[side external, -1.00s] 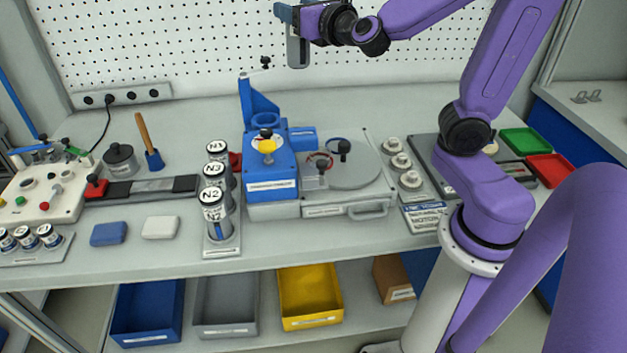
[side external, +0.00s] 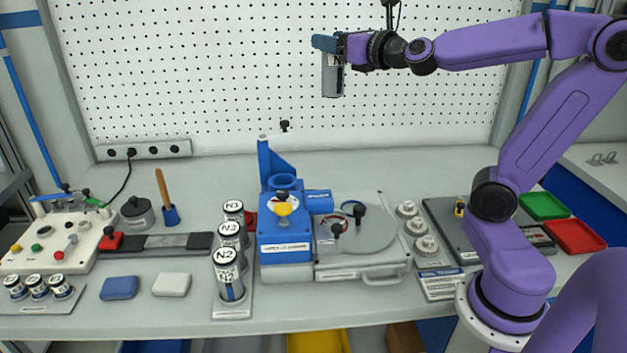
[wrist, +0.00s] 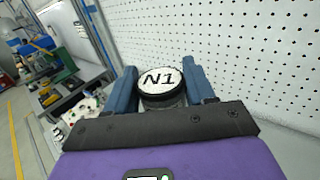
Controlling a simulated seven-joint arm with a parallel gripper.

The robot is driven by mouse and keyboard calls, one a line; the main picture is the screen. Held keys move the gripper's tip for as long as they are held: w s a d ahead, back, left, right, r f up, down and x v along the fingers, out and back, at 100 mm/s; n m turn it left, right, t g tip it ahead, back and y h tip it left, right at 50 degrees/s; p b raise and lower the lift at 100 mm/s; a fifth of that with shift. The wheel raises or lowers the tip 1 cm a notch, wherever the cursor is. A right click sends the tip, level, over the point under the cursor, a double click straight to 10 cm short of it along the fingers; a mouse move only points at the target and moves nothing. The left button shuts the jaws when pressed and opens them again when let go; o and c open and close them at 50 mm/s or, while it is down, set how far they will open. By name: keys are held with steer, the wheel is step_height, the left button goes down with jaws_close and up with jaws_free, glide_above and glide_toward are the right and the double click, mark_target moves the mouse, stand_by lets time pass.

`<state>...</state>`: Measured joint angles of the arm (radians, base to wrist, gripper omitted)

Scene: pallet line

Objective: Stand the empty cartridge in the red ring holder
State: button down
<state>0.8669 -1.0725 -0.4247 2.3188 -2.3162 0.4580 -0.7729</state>
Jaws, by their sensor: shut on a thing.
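My gripper (side external: 325,44) is high in front of the pegboard, shut on a grey cylindrical cartridge (side external: 332,76) that hangs upright below the fingers. Whether the cartridge is empty cannot be told.
The blue press (side external: 285,240) with a tall arm stands left of the round plate. A rack with several labelled cartridges (side external: 229,260) is left of it. Silver-capped parts (side external: 416,228) stand to the right, then green (side external: 543,205) and red (side external: 575,236) trays. Air around my gripper is clear.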

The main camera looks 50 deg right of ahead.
steer(key=w+d+f+m+g+h, duration=0.1)
steer(key=w+d+f+m+h, duration=0.2)
steer(key=f, duration=0.4)
steer(key=w+d+f+m+g+h, duration=0.1)
steer(key=w+d+f+h, duration=0.1)
steer(key=d+f+h, duration=0.35)
steer(key=s+d+f, duration=0.1)
steer(key=d+f, duration=0.1)
steer(key=f, duration=0.9)
steer(key=s+d+f+m, duration=0.1)
steer(key=d+f, duration=0.1)
steer(key=f, duration=1)
steer(key=shift+d+f+g+y, duration=0.15)
steer(key=shift+d+g+y, duration=0.1)
steer(key=shift+g+y, duration=0.15)
steer(key=shift+f, duration=0.2)
steer(key=shift+f, duration=0.1)
